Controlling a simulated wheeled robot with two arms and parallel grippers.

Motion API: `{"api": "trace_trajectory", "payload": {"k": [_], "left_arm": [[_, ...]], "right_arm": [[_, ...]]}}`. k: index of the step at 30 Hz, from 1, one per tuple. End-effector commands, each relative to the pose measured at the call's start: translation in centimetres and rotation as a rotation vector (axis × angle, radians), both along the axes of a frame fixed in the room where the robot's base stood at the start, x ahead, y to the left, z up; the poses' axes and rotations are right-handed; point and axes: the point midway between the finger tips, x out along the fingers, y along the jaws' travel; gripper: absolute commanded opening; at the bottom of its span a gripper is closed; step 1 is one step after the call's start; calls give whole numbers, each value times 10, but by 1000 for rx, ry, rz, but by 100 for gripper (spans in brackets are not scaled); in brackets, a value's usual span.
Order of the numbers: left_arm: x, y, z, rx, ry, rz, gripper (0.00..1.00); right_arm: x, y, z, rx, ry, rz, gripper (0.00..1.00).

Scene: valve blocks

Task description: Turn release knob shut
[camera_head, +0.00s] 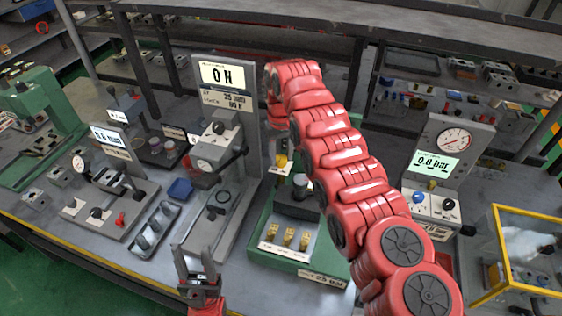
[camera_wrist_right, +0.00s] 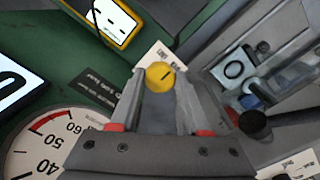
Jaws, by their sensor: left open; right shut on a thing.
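A round yellow knob (camera_wrist_right: 160,77) with a dark slot line on its face sits between the fingertips of my right gripper (camera_wrist_right: 160,92) in the right wrist view. The gripper is shut on it. A white label (camera_wrist_right: 158,56) lies just behind the knob, partly hidden by it. In the head view my red right arm reaches over the bench and hides most of its own hand. A small yellow part (camera_head: 281,160) shows just below that hand. My left gripper (camera_head: 194,268) is open and empty, pointing up over the bench's front part.
A round gauge (camera_wrist_right: 48,145) and a green panel surround the knob. A green tray (camera_head: 330,277) holds brass blocks. A gauge unit (camera_head: 437,163) reads 0.0 bar.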

Motion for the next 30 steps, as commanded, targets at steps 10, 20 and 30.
{"api": "trace_trajectory", "payload": {"k": [10,20,30], "left_arm": [[0,0,-9,0,0,0,50],[0,0,-6,0,0,0,50],[0,0,-5,0,0,0,50]], "right_arm": [[0,0,0,0,0,318,0],[1,-1,1,0,-1,538,0],[1,-1,1,0,-1,632,0]]}}
